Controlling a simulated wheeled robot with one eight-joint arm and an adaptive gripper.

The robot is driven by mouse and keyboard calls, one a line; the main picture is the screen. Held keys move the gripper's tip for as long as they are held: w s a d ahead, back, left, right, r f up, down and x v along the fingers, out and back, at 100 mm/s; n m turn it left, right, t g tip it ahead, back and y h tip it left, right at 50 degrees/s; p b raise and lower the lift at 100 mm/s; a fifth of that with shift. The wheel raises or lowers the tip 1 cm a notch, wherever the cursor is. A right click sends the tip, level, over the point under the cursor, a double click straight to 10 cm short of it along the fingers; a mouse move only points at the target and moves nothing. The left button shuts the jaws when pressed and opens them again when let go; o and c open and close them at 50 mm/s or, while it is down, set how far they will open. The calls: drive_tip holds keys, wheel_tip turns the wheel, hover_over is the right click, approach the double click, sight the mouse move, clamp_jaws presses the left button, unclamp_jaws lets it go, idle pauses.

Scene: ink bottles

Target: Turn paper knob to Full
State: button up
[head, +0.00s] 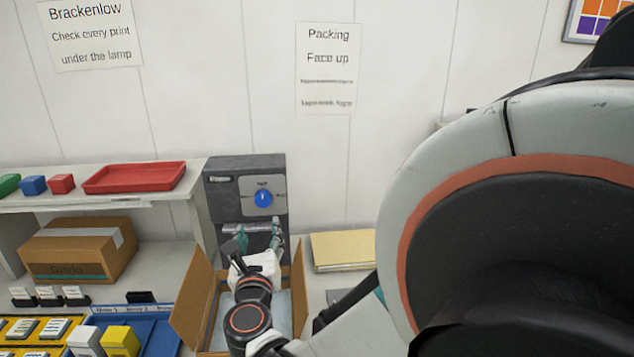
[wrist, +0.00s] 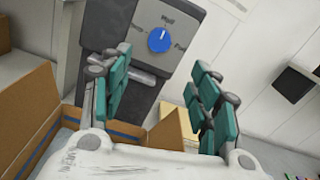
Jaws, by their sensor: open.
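The blue paper knob (head: 263,197) sits on a light plate on the front of a dark grey machine (head: 222,200). In the wrist view the knob (wrist: 158,40) has a pale pointer mark that points up, roughly at the top label, which looks like Half. A label that looks like Full is at its right, and the left label is hard to read. My gripper (head: 260,235) is open and empty, just below the knob in the head view. In the wrist view its teal-padded fingers (wrist: 157,88) are spread apart, with the knob beyond them and nothing touching it.
An open cardboard box (head: 190,305) stands below my gripper. A shelf at left holds a red tray (head: 135,178) and small blocks; a closed carton (head: 80,250) sits under it. A yellowish paper stack (head: 343,250) lies right of the machine.

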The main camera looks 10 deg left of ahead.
sight(263, 201)
drive_tip(key=b+x, duration=0.2)
drive_tip(key=x, duration=1.1)
drive_tip(key=shift+w+a+f, duration=0.1)
drive_tip(key=shift+w+a, duration=0.1)
drive_tip(key=shift+w, duration=0.1)
drive_tip(key=c, duration=1.1)
